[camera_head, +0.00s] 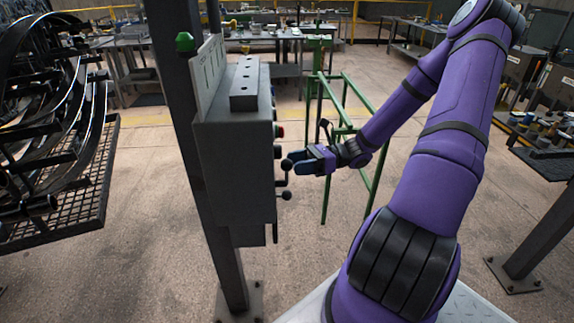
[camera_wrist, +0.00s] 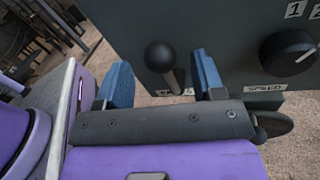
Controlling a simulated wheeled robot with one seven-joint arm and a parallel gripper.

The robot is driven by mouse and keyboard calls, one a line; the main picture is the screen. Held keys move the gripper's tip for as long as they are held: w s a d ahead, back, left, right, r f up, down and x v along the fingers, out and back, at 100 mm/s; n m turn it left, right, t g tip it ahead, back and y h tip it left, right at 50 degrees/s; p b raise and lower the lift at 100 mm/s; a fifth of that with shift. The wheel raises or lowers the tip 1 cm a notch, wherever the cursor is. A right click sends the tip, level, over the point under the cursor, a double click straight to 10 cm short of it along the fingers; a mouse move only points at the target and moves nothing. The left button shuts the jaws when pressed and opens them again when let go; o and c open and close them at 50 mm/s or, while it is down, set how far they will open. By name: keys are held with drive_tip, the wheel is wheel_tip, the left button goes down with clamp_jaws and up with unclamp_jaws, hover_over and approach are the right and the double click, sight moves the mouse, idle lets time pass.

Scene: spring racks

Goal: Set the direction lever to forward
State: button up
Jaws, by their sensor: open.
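A lever with a black ball knob (camera_wrist: 160,56) stands out from the grey control box in the wrist view. It lies between the two blue fingers of my gripper (camera_wrist: 162,80), nearer the right one, with a gap showing on each side. My gripper is open. The lever's label is mostly hidden behind my gripper, so I cannot read its name or setting. In the head view my gripper (camera_head: 298,165) is at the right side of the control box (camera_head: 235,160), beside an upper black ball knob (camera_head: 287,164). A lower ball knob (camera_head: 286,195) is beneath it.
A black dial (camera_wrist: 288,53) marked SPEED is right of the lever. The box is mounted on a dark post (camera_head: 185,110). A green frame (camera_head: 325,150) stands behind my gripper. A rack of curved springs (camera_head: 50,110) is at left.

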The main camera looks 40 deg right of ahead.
sight(287, 164)
drive_tip(key=shift+x, duration=1.6)
clamp_jaws()
